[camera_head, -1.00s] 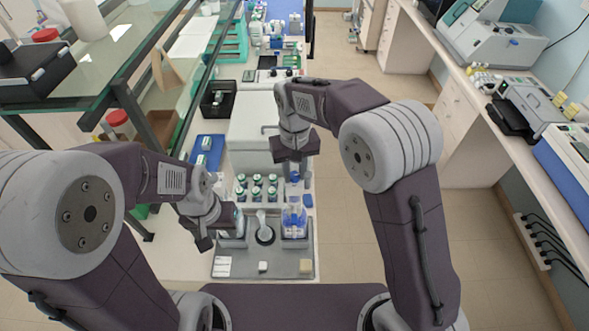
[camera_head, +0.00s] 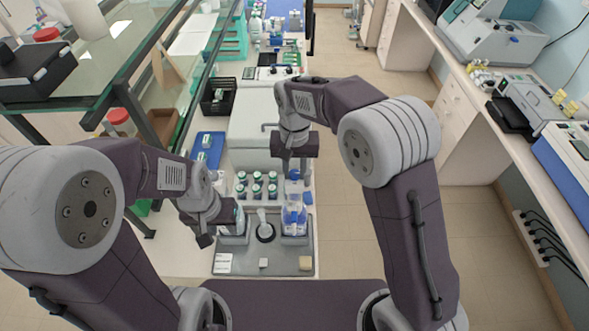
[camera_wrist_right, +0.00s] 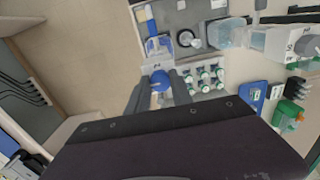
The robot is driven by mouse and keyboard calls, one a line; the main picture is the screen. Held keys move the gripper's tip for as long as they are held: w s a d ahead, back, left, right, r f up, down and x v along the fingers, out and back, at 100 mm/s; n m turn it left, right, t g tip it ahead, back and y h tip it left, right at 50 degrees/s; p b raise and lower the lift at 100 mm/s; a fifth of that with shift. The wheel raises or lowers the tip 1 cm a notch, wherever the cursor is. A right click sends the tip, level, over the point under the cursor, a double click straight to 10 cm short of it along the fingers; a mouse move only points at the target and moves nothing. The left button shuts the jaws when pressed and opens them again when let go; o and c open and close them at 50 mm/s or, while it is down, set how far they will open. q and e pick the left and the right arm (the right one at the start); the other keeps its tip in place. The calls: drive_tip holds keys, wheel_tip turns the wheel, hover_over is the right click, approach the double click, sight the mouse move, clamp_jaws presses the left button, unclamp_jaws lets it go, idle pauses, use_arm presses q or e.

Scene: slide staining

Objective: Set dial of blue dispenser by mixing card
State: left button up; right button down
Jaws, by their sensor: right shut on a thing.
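The blue dispenser (camera_head: 294,216) stands on the right of the grey tray (camera_head: 285,260). It also shows in the right wrist view (camera_wrist_right: 157,46). My right gripper (camera_head: 294,174) is above and behind it, pointing down. In the right wrist view its fingers (camera_wrist_right: 161,88) are on either side of a round blue knob (camera_wrist_right: 160,76), shut on it. A white card (camera_head: 222,263) lies at the tray's front left; its print is too small to read. My left gripper (camera_head: 206,236) is beside the left dispenser (camera_head: 232,225); its fingers are mostly hidden.
Several green-capped vials (camera_head: 257,185) stand in a rack behind the tray. A round dark-rimmed piece (camera_head: 265,233) sits between the dispensers. A glass shelf (camera_head: 150,45) rises on the left. Open floor is on the right.

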sight(294, 174)
drive_tip(key=shift+r, duration=0.1)
drive_tip(key=c, duration=1.1)
unclamp_jaws()
drive_tip(key=shift+r+b, duration=0.3)
wheel_tip(294, 174, up, 8)
drive_tip(key=shift+r+b, duration=0.2)
drive_tip(key=shift+b, duration=0.55)
